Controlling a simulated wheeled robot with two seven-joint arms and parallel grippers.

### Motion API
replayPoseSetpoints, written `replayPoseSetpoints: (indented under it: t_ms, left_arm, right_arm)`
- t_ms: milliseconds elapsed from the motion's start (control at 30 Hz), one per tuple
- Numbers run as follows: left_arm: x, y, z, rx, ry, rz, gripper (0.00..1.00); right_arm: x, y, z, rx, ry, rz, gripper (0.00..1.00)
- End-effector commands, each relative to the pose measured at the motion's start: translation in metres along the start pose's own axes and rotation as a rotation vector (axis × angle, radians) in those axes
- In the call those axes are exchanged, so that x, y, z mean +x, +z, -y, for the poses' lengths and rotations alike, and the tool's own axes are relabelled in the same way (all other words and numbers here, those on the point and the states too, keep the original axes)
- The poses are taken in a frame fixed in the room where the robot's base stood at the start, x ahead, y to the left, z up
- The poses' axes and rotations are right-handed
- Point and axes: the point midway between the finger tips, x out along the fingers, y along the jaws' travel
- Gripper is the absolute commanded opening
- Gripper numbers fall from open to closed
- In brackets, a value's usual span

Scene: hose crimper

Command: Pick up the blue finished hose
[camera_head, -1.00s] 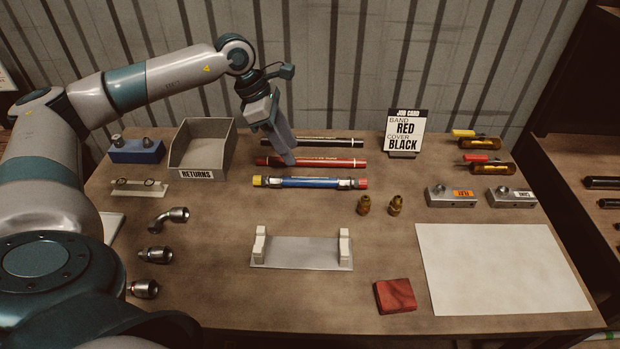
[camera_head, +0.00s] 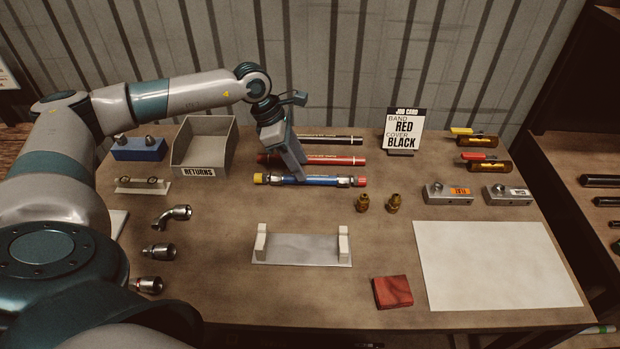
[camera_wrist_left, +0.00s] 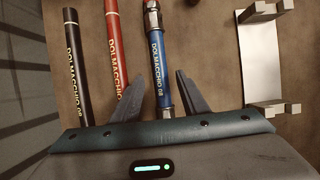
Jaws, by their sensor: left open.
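The blue finished hose (camera_head: 320,181) lies across the table, with a yellow end cap at its left, a red one at its right and metal fittings beside the caps. It also shows in the left wrist view (camera_wrist_left: 158,62), running up the picture between the fingers. My left gripper (camera_head: 299,177) is open and points down over the left part of the blue hose, hiding a bit of it. In the wrist view its fingers (camera_wrist_left: 160,92) stand on either side of the hose line, apart from it. My right gripper is not in view.
A red hose (camera_head: 338,161) and a black hose (camera_head: 335,139) lie parallel behind the blue one. A returns bin (camera_head: 198,172) stands to the left. A cradle with two posts (camera_head: 302,250) and brass fittings (camera_head: 362,203) sit in front.

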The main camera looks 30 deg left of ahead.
Motion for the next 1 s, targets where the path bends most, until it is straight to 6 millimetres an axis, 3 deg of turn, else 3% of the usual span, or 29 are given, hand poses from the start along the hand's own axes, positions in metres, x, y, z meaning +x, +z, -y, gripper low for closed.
replayPoseSetpoints:
  t_ms: [200, 400, 900, 933, 1000]
  left_arm:
    - [0.02, 0.005, 0.003, 0.0, -0.004, -0.001, 0.41]
    - [0.042, 0.004, 0.002, -0.001, -0.001, 0.001, 0.41]
    - [0.045, 0.004, 0.002, -0.001, 0.0, 0.001, 0.41]
    - [0.045, 0.004, 0.002, -0.001, 0.0, 0.001, 0.38]
    - [0.045, 0.004, 0.002, -0.001, 0.0, 0.001, 0.21]
  right_arm:
    - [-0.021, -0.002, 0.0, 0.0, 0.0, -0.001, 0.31]
    - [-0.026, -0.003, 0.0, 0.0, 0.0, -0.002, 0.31]
    - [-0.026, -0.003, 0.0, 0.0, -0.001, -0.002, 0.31]
    - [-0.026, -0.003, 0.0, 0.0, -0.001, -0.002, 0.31]
    - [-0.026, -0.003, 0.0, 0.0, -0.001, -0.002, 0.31]
